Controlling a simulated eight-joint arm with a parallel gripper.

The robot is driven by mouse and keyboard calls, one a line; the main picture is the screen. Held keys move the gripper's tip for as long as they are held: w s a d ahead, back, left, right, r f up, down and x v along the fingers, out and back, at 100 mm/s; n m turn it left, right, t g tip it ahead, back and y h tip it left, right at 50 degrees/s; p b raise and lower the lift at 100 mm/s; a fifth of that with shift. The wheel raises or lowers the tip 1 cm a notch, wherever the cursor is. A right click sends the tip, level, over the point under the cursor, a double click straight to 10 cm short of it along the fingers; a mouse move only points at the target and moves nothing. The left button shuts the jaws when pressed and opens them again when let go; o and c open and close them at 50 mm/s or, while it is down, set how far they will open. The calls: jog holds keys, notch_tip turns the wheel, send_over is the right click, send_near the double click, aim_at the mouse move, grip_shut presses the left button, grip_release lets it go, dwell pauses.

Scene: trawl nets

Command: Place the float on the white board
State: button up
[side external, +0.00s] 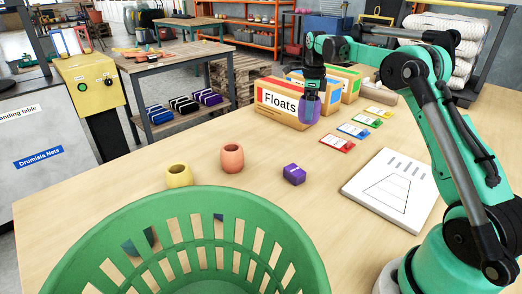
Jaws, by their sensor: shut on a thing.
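My gripper (312,88) points down at the back of the table and is shut on a purple float (308,107). The float hangs in front of the right part of the box labelled "Floats" (275,100); I cannot tell whether it is clear of the box. The white board (390,188), with a net outline drawn on it, lies flat on the right of the table, in front of the gripper. An orange float (232,158) and a yellow float (179,176) stand on the table at the left.
A large green basket (190,205) fills the front left. A small purple block (293,174) lies left of the board. Red (337,144), blue (353,131), green and yellow cards lie behind the board. More labelled boxes (345,85) stand at the back. The table's middle is mostly clear.

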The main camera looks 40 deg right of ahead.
jog(key=s+d+r, duration=0.4)
jog(key=s+r, duration=0.3)
jog(key=s, duration=0.2)
notch_tip(320, 180, up, 5)
send_over(388, 175)
notch_tip(388, 175, down, 20)
jog(key=shift+r, duration=0.15)
jog(key=o, duration=1.3)
jog(key=shift+c, duration=0.2)
